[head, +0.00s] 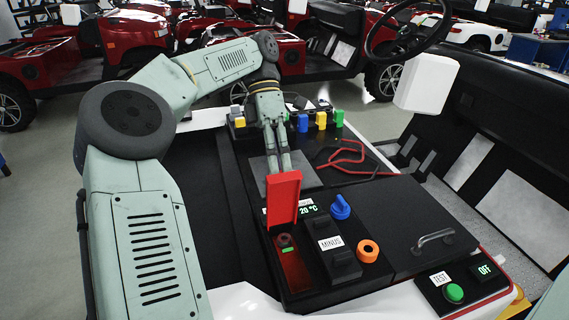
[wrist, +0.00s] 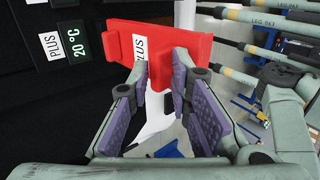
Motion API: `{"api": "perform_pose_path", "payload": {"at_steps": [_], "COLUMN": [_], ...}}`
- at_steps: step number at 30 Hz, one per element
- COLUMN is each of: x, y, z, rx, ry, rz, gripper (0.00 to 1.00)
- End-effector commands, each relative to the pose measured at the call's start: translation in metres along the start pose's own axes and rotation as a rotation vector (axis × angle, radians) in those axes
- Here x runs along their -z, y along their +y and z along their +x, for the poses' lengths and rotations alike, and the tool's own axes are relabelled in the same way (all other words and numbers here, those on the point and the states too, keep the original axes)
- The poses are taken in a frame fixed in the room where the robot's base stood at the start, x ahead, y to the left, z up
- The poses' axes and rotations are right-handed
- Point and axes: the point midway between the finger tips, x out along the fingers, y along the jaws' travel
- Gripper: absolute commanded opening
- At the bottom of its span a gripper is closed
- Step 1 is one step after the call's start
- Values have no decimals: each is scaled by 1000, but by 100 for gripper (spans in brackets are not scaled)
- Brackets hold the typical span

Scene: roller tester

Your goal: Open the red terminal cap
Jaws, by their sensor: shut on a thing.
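The red terminal cap (head: 283,196) stands raised and steeply tilted at the back of the red terminal base (head: 293,270). The base is uncovered at the front, with a dark round post and a green strip showing. My gripper (head: 284,168) is at the cap's upper part, shut on it. In the wrist view the cap (wrist: 115,45) spans the top, with a white PLUS label, and the purple-padded fingers of my gripper (wrist: 160,85) are at its lower edge. The exact contact is partly hidden.
A black MINUS cap (head: 344,262), a blue knob (head: 340,206) and an orange ring (head: 368,251) sit right of the red terminal. Red cables (head: 350,155) lie behind. A TEST panel with a green button (head: 453,293) is at the front right.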

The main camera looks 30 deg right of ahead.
Motion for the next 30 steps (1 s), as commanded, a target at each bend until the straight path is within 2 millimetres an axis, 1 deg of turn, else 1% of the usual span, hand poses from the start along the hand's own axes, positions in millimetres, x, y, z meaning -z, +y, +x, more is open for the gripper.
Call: {"api": "perform_pose_path", "payload": {"at_steps": [1, 8, 21, 22, 24, 27, 30], "x": [3, 10, 11, 11, 11, 12, 12], "y": [16, 18, 19, 19, 19, 19, 19], "z": [14, 14, 14, 14, 14, 14, 13], "rx": [5, 42, 49, 49, 49, 48, 48], "ry": [7, 9, 7, 7, 8, 7, 6], "rz": [-11, -9, -9, -9, -10, -12, -14], "gripper": [0, 0, 0, 19, 22, 32, 35]}}
